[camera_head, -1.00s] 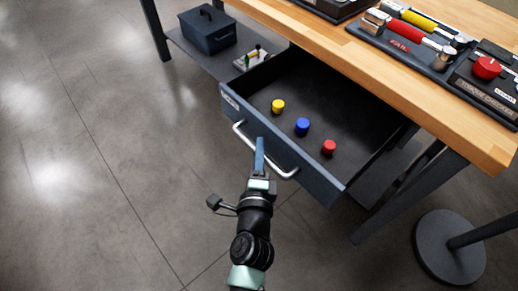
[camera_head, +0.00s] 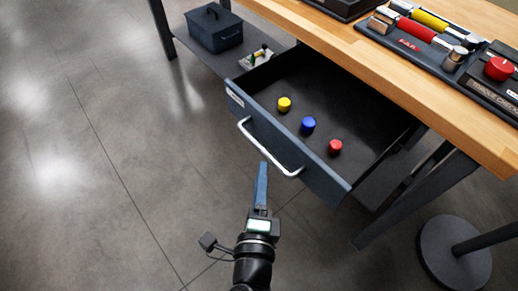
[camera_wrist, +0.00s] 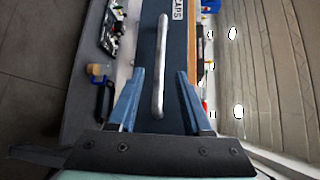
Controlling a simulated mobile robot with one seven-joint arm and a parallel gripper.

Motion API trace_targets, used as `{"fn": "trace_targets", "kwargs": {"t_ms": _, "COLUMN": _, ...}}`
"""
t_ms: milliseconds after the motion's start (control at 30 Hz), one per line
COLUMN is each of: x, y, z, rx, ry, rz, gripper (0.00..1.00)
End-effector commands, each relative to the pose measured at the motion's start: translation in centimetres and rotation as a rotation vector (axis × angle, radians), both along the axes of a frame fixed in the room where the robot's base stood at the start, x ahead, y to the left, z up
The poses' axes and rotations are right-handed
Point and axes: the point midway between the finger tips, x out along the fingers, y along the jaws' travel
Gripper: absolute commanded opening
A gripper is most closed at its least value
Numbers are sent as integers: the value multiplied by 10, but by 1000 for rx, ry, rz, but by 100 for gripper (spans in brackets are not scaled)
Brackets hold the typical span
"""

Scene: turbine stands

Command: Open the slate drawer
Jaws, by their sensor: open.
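The slate drawer (camera_head: 317,178) stands pulled out from under the wooden bench in the head view. A yellow, a blue (camera_head: 308,125) and a red cap lie inside it. Its pale bar handle (camera_head: 268,148) runs along the front face. My gripper (camera_head: 262,166) is in front of the drawer, its blue fingers pointing at the handle and apart from it. In the wrist view the fingers of my gripper (camera_wrist: 160,90) are spread wide, with the handle (camera_wrist: 161,60) lying ahead between their lines. Nothing is held.
The wooden bench (camera_head: 350,50) carries a tool tray (camera_head: 400,42) and a box with a red knob (camera_head: 498,69). A dark toolbox (camera_head: 214,28) stands on the lower shelf. A round stand base (camera_head: 455,255) is at the lower right. Floor left of the drawer is clear.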

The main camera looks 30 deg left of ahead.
Motion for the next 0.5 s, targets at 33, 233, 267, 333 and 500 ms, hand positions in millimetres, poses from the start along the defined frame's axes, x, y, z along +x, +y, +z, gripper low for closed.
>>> {"fn": "trace_targets", "kwargs": {"t_ms": 33, "x": -9, "y": -4, "z": -2, "rx": -2, "ry": 2, "rz": 1, "gripper": 50}}
{"fn": "trace_targets", "kwargs": {"t_ms": 233, "x": -31, "y": -15, "z": 2, "rx": -1, "ry": 2, "rz": 0, "gripper": 50}}
{"fn": "trace_targets", "kwargs": {"t_ms": 267, "x": -34, "y": -16, "z": 3, "rx": 0, "ry": 1, "rz": 0, "gripper": 50}}
{"fn": "trace_targets", "kwargs": {"t_ms": 333, "x": -37, "y": -18, "z": 4, "rx": -1, "ry": 0, "rz": 1, "gripper": 50}}
{"fn": "trace_targets", "kwargs": {"t_ms": 500, "x": -41, "y": -20, "z": 6, "rx": -1, "ry": 0, "rz": 0, "gripper": 50}}
